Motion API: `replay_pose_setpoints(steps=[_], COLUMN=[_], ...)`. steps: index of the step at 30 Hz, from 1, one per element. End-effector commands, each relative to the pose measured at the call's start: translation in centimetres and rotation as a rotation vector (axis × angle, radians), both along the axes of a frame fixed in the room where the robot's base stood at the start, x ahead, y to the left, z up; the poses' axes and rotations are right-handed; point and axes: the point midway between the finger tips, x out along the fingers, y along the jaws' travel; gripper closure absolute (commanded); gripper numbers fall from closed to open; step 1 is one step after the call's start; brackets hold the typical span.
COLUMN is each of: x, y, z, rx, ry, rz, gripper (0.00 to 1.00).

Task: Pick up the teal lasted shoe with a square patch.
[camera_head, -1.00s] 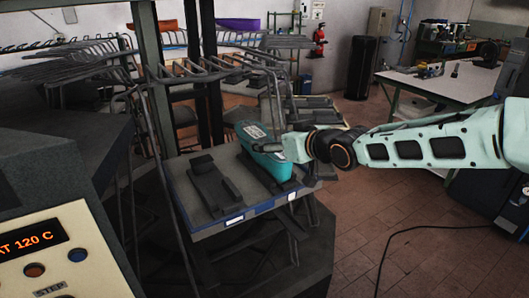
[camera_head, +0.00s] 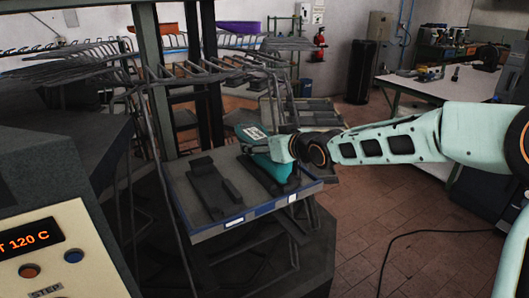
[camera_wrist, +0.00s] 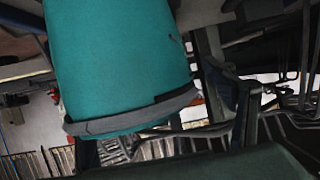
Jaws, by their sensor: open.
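The teal lasted shoe (camera_head: 263,159) stands on the right side of a tray in the head view, with a pale patch (camera_head: 253,133) on its upper part. My gripper (camera_head: 262,149) reaches in from the right and overlaps the shoe. It is open, and its fingers are hard to make out against the shoe. In the wrist view the teal shoe (camera_wrist: 120,55) fills the upper left, close to the camera, with a dark band across its lower end. I cannot tell whether the fingers touch it.
The blue-edged tray (camera_head: 212,229) also holds an empty dark support (camera_head: 210,188) left of the shoe. A metal rack (camera_head: 215,70) stands just behind. A control panel (camera_head: 50,245) is at the lower left. Orange (camera_head: 173,36) and purple (camera_head: 238,27) items sit farther back.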

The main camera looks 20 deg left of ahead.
Motion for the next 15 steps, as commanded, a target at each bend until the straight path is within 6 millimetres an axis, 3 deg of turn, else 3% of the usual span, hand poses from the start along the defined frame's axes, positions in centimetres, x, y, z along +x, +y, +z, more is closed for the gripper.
replay_pose_setpoints(steps=[6,15], x=[0.06,0.05], y=[-0.03,-0.03], z=[-0.02,-0.01], rx=[0.0,0.0], ry=[0.0,0.0], rz=[-0.001,-0.001], gripper=[0.23,0.56])
